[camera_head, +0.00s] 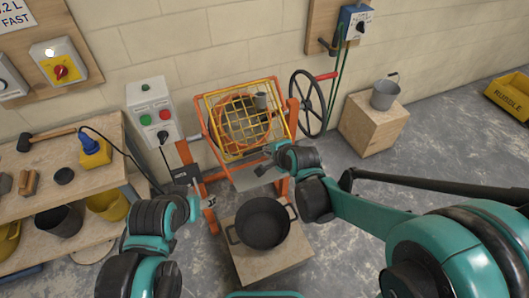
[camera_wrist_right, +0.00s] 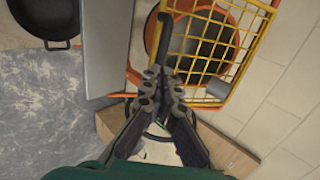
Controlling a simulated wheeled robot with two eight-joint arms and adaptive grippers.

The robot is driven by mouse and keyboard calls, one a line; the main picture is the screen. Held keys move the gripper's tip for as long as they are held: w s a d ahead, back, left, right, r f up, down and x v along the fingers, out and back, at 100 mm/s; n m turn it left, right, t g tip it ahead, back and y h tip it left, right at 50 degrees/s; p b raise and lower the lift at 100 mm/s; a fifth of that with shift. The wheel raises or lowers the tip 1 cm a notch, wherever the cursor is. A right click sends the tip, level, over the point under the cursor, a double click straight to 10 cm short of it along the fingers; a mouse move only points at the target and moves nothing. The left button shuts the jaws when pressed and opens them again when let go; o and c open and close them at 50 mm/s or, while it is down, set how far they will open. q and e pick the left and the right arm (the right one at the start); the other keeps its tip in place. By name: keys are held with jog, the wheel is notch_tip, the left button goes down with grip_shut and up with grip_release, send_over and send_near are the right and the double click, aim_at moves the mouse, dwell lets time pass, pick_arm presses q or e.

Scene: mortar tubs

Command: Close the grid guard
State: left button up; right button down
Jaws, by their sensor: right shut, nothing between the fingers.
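The yellow grid guard (camera_head: 222,108) stands in front of the mouth of the orange-rimmed mixer drum (camera_head: 243,122). In the right wrist view the grid guard (camera_wrist_right: 241,50) covers only part of the opening, and the drum's orange rim (camera_wrist_right: 136,75) shows past its left edge. I cannot tell how wide the gap is. My right gripper (camera_head: 264,164) is shut and empty at the guard's lower right side. In its wrist view the right gripper (camera_wrist_right: 163,74) has its tips by a dark curved bar (camera_wrist_right: 154,36); contact is unclear. My left gripper (camera_head: 208,203) is low at the left; its jaws are too small to judge.
A black pan (camera_head: 262,223) sits on a wooden block below the mixer. A spoked handwheel (camera_head: 307,103) is right of the drum. A control box (camera_head: 152,116) is at the left. A bucket (camera_head: 385,94) stands on a wooden box at the right. A workbench (camera_head: 45,190) is at far left.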

jog(key=shift+b+x, duration=0.55)
jog(key=shift+x, duration=1.8)
jog(key=f+b, duration=0.1)
jog(key=w+f+b, duration=0.1)
jog(key=f, duration=0.1)
jog(key=f+b, duration=0.1)
jog(key=b, duration=0.1)
jog(key=shift+w+a+f, duration=0.2)
jog(key=shift+a+f, duration=0.15)
jog(key=shift+f, duration=0.05)
jog(key=shift+s+r, duration=0.1)
jog(key=shift+s, duration=0.05)
jog(key=shift+r, duration=0.1)
